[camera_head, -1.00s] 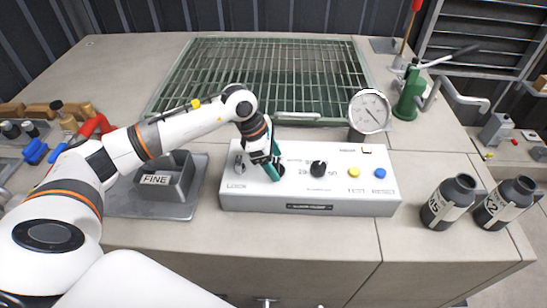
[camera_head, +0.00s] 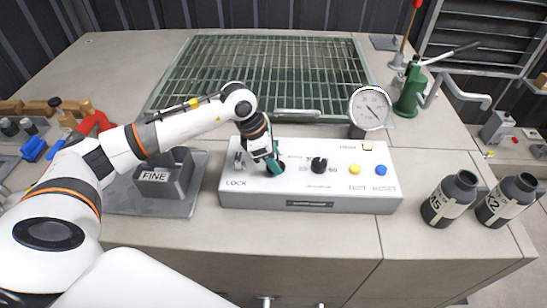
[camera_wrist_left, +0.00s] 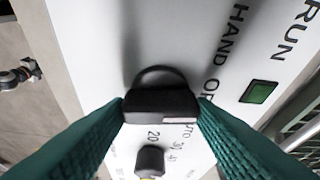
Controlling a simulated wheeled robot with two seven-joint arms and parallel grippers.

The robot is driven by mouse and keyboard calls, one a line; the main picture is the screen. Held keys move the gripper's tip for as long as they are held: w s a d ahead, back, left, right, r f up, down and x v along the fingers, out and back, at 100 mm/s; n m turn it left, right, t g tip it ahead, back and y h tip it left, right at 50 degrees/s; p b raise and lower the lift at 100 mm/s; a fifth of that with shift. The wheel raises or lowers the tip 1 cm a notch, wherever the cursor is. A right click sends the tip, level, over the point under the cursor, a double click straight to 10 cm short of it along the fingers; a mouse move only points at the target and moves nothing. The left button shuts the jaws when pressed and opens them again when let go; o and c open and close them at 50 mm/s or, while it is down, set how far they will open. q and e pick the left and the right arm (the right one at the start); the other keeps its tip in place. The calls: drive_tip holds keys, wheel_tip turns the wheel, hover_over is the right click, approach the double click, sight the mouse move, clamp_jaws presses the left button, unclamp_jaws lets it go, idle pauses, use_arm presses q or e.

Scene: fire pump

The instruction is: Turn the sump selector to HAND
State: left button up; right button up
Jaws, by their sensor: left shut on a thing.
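The sump selector is a black knob (camera_wrist_left: 160,105) on the white control box (camera_head: 335,203). In the head view its dark base (camera_head: 276,168) shows at the box's left half, partly covered by my left gripper (camera_head: 273,160). In the left wrist view, my left gripper (camera_wrist_left: 162,112) is shut on the knob, one green finger on each side. A white mark (camera_wrist_left: 180,121) on the knob lies beside the partly hidden AUTO lettering. The HAND lettering (camera_wrist_left: 230,38) stands farther up and right, with OFF partly covered by the right-hand finger. My right gripper is not in view.
Another black knob (camera_head: 319,165), a yellow button (camera_head: 367,169) and a blue button (camera_head: 380,170) sit right of the selector. A gauge (camera_head: 370,107) stands behind. The FINE tray (camera_head: 168,178) lies under my arm. Two dark bottles (camera_head: 450,200) (camera_head: 506,202) stand right.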

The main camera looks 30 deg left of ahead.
use_arm(q)
drive_tip(key=n+t+y+b, duration=0.1)
drive_tip(key=n+b, duration=0.1)
drive_tip(key=n, duration=0.1)
drive_tip(key=n+b, duration=0.2)
drive_tip(key=n, duration=0.1)
drive_tip(key=shift+d+f+t+y, duration=0.1)
drive_tip(key=shift+t+y, duration=0.3)
drive_tip(key=shift+s+d+n+y+b, duration=0.1)
drive_tip(key=shift+n+y+b, duration=0.45)
drive_tip(key=shift+n, duration=0.55)
drive_tip(key=shift+n+y+b, duration=0.25)
drive_tip(key=shift+n+b, duration=0.5)
drive_tip(key=shift+n, duration=0.35)
drive_tip(key=shift+r, duration=0.2)
drive_tip(key=o, duration=1)
drive_tip(key=v, duration=1.2)
drive_tip(key=shift+s+f+b, duration=0.1)
drive_tip(key=shift+s+b, duration=0.05)
drive_tip(key=shift+b, duration=0.25)
drive_tip(key=shift+d, duration=0.1)
